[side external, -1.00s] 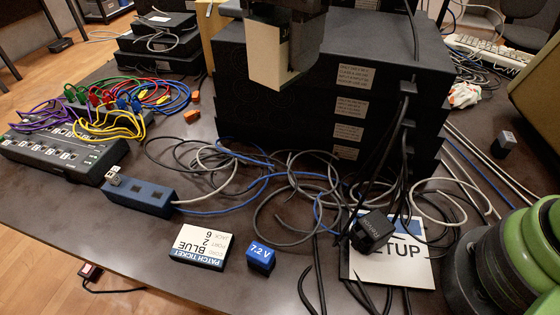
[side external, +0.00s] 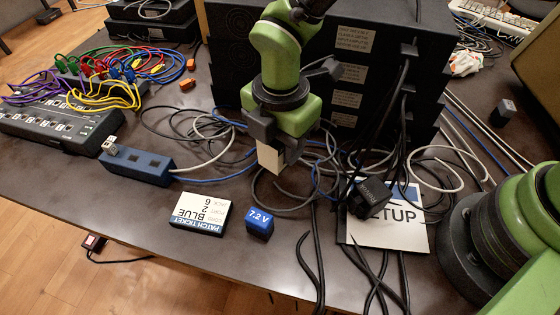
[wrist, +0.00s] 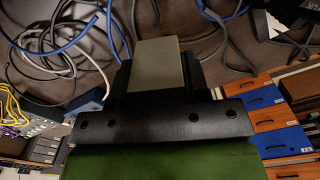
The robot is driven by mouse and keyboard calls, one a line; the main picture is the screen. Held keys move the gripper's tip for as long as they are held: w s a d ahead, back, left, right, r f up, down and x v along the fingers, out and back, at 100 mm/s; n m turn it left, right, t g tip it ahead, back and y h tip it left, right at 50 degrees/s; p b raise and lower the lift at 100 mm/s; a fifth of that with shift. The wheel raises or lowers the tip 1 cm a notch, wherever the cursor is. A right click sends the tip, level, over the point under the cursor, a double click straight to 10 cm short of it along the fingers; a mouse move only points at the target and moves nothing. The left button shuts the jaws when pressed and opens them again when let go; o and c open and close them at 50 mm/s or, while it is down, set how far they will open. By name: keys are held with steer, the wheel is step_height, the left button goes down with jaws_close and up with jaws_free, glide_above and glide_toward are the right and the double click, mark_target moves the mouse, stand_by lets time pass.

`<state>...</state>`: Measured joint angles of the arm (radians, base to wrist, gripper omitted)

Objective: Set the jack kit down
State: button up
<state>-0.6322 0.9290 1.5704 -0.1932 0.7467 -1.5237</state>
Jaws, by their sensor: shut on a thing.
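My gripper (side external: 272,140) is shut on the jack kit (side external: 271,158), a small pale box. It points down over the table just in front of the black stack of units. In the wrist view the jack kit (wrist: 156,65) shows as a grey-beige block between the dark jaws. Its lower end is close above the loose cables. I cannot tell whether it touches them or the table.
A patch ticket box (side external: 200,213), a blue 7.2 V block (side external: 260,222), a setup card (side external: 390,222) and a black adapter (side external: 368,198) lie in front. A blue jack block (side external: 137,170) and patch panel (side external: 60,122) are at left. Bare table (side external: 130,225) shows at front left.

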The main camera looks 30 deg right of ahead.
mark_target(280, 178)
steer(key=shift+f, duration=2.9)
steer(key=shift+f, duration=0.1)
steer(key=o, duration=1)
